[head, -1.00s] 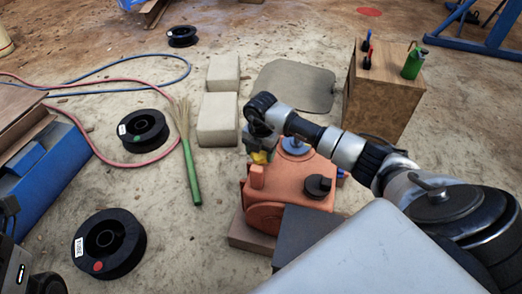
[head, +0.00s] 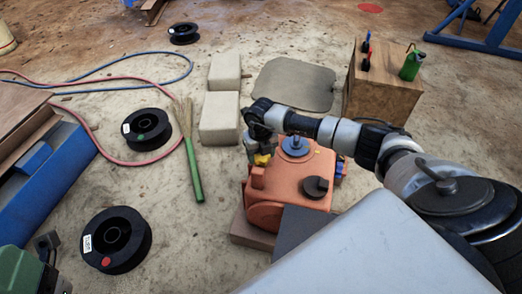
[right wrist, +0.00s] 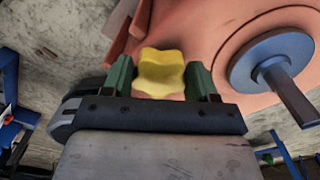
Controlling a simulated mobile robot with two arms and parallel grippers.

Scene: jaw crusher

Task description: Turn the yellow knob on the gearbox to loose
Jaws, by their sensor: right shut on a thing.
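In the right wrist view the lobed yellow knob (right wrist: 160,72) sits between the two green fingers of my right gripper (right wrist: 161,78). The gripper is shut on it. My left gripper is not in view.
The gearbox has a blue-grey round fitting (head: 295,146) and a black knob (head: 316,187) on top. A wooden box (head: 385,97) stands behind right. Black spools (head: 147,130), hoses and a green-handled broom (head: 194,170) lie left. A green object (head: 20,270) shows at lower left.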

